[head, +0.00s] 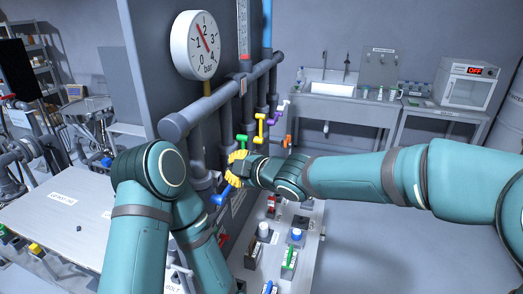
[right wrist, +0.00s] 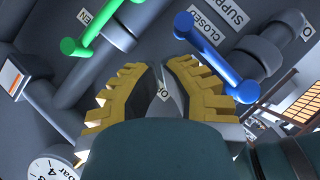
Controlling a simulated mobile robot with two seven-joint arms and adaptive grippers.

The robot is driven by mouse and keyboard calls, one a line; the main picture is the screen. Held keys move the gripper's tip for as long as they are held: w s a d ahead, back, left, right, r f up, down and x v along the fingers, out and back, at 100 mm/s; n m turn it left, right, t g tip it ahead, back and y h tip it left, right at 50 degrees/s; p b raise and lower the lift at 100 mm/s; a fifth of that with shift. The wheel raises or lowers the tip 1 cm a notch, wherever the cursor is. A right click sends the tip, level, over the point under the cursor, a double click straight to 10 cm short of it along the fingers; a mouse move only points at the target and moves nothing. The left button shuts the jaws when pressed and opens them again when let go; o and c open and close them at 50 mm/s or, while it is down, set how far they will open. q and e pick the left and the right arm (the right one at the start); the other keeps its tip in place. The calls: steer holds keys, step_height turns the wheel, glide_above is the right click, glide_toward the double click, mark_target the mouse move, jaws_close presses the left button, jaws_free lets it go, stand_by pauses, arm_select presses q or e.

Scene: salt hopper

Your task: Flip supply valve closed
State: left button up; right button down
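The blue valve handle (head: 224,193) is beside my right gripper (head: 236,162) on the pipework in the head view. The right finger overlaps the handle in view; contact cannot be told. My left gripper is out of view.
A green handle (right wrist: 100,22) is left of the blue one. Yellow (head: 261,128), purple (head: 271,117) and orange (head: 286,141) handles are farther along the pipes. A gauge (head: 202,45) is above. A bench panel with switches (head: 289,258) is below my right arm.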

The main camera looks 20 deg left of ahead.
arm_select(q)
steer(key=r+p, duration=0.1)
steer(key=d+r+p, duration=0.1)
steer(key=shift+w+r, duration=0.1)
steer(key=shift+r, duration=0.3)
arm_select(e)
steer(key=d+r, duration=0.6)
steer(key=d, duration=0.1)
steer(key=shift+s, duration=0.2)
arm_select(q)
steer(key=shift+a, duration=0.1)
arm_select(e)
steer(key=shift+d, duration=0.15)
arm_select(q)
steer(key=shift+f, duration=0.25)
arm_select(e)
steer(key=shift+d+r, duration=0.75)
